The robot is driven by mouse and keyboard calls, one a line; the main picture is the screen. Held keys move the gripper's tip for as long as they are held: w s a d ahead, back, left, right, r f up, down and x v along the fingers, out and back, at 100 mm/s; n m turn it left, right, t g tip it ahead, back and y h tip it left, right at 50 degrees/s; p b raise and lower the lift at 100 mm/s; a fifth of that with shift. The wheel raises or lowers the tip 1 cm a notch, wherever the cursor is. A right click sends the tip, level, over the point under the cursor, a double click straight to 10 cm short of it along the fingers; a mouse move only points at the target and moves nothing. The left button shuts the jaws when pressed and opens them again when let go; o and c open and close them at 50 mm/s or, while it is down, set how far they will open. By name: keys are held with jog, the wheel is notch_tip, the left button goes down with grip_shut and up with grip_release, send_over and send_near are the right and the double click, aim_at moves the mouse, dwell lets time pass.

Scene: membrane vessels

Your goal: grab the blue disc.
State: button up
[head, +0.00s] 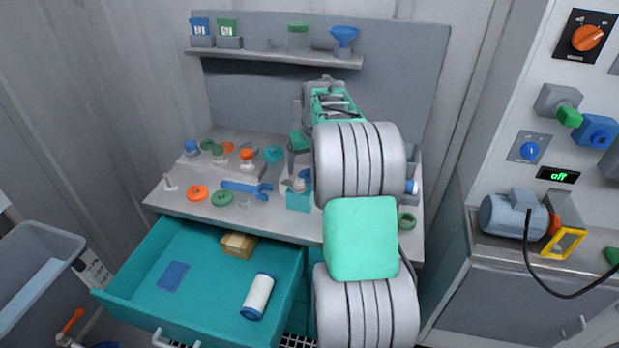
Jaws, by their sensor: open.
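A small blue round piece (190,147) stands at the back left of the grey bench; it is too small to tell if it is a flat disc. No other clearly blue disc shows, though my arm hides part of the bench. My gripper (298,165) is partly hidden behind my own arm, over the middle of the bench near a teal block (299,200). It is open, with nothing seen in its jaws, and lies well to the right of the blue piece.
An orange ring (197,192), a green ring (221,199), a teal ring (273,154) and a blue wrench (247,189) lie on the bench. Below, an open teal drawer (125,290) holds a white roll (257,297), a box and a blue card. A shelf (275,58) is behind.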

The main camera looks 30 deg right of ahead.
aim_at(309, 175)
jog(key=x, duration=0.3)
jog(key=p+x, duration=0.1)
jog(key=x, duration=0.1)
jog(key=shift+d+f, duration=0.2)
jog(key=shift+d, duration=0.25)
jog(key=shift+c, duration=0.3)
jog(key=c, duration=1.5)
jog(key=shift+o, duration=0.2)
jog(key=shift+r, duration=0.1)
